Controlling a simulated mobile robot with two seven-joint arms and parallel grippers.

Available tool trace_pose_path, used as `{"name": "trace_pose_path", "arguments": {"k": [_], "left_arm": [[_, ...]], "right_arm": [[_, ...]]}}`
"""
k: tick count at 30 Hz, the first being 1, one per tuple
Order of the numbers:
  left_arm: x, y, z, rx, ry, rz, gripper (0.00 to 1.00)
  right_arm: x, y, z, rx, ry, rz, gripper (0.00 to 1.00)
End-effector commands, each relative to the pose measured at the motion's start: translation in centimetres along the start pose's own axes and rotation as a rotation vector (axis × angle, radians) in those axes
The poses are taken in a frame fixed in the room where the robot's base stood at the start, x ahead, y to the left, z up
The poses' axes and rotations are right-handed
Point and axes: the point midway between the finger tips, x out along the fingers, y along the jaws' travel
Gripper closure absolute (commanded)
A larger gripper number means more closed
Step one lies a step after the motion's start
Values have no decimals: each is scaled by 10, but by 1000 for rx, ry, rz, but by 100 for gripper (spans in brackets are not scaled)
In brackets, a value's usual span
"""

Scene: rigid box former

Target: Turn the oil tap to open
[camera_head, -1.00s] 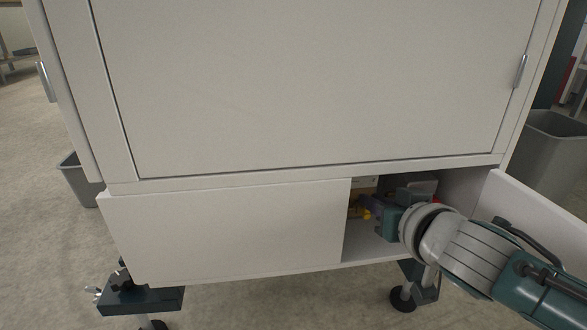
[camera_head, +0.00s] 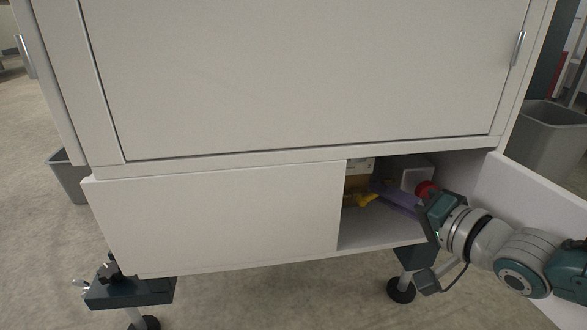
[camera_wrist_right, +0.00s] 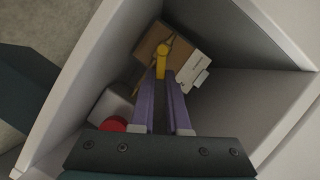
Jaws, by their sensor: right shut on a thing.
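The yellow oil tap handle (camera_head: 366,199) is inside the open lower right compartment of the cabinet, in front of a brown panel. It also shows in the right wrist view (camera_wrist_right: 162,60). My right gripper (camera_head: 376,188) reaches into the compartment from the right with its purple fingers. In the right wrist view the fingertips (camera_wrist_right: 162,76) are closed around the near end of the yellow handle. The part of the handle between the fingertips is partly hidden. My left gripper is not in view.
A white box (camera_head: 412,178) with a red round part (camera_head: 426,188) stands beside my right gripper in the compartment. The open door (camera_head: 530,200) is close to my right arm. A white label (camera_wrist_right: 194,66) is near the handle. A grey bin (camera_head: 552,135) stands at right.

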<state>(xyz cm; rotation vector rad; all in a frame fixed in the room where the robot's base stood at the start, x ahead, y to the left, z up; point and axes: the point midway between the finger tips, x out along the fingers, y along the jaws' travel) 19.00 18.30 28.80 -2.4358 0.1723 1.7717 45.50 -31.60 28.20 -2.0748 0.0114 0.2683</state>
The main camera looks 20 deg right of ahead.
Motion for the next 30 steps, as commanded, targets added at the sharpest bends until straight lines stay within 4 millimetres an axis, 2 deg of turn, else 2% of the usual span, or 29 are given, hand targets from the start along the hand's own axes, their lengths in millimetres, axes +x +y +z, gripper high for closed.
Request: {"name": "trace_pose_path", "arguments": {"k": [1,3,9,18,30], "left_arm": [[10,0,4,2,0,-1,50],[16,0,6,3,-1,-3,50],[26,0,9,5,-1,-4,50],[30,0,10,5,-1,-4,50],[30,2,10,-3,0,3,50]], "right_arm": [[1,7,2,38,0,-17,100],[1,9,2,99,0,-42,100],[1,14,3,260,0,-107,100],[2,18,4,431,0,-177,100],[2,20,6,512,-2,-211,100]]}}
